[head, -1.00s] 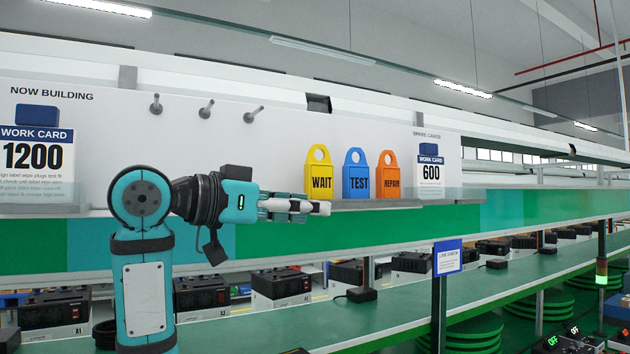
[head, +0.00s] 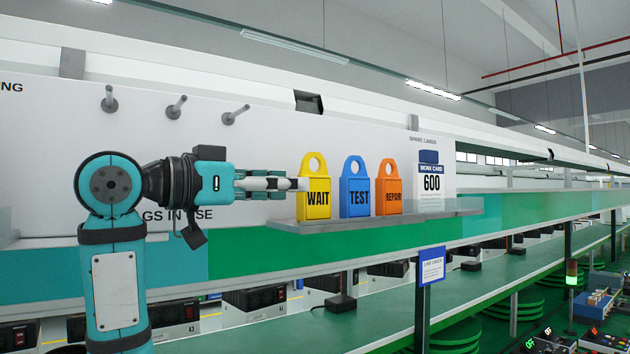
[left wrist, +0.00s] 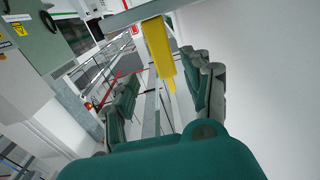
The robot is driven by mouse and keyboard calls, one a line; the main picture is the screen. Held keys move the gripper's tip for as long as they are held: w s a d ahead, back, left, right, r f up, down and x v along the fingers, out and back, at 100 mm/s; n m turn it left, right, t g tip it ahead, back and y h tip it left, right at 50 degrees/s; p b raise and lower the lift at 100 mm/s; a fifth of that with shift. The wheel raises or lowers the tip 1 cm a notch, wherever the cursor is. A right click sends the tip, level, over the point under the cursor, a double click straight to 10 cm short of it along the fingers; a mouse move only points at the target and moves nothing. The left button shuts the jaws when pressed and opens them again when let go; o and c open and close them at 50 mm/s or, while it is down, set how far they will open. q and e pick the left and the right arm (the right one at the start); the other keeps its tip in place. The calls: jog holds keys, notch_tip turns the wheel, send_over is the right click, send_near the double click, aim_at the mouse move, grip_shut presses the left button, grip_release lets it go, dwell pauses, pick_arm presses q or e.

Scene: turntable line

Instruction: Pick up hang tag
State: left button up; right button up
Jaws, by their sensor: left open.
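Three hang tags stand upright in a row on a grey ledge (head: 375,217): yellow WAIT (head: 314,205), blue TEST (head: 355,198) and orange REPAIR (head: 389,194). Each has a round hole in its top. My left gripper (head: 299,184) comes in from the left, level with the yellow tag's middle; its fingertips overlap that tag's left edge. In the left wrist view the jaws (left wrist: 161,68) are open and the yellow tag (left wrist: 158,45) shows in the gap between them, seen nearly edge-on. I cannot tell whether any finger touches it. My right gripper is not in view.
Empty pegs (head: 176,107) stick out of the white panel above my arm. A spare work card 600 (head: 431,187) stands right of the tags. A conveyor with black boxes (head: 341,303) and a blue-framed sign (head: 432,266) are below the ledge.

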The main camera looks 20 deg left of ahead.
aim_at(314, 191)
pick_arm(q)
jog(key=shift+w+d, duration=0.3)
jog(key=shift+w, duration=0.45)
jog(key=p+x, duration=0.4)
jog(key=shift+w+f, duration=0.3)
jog(key=shift+w+d, duration=0.15)
jog(key=shift+d, duration=0.05)
jog(key=shift+f, duration=0.15)
jog(key=shift+a, duration=0.15)
jog(key=shift+c, duration=0.7)
grip_shut()
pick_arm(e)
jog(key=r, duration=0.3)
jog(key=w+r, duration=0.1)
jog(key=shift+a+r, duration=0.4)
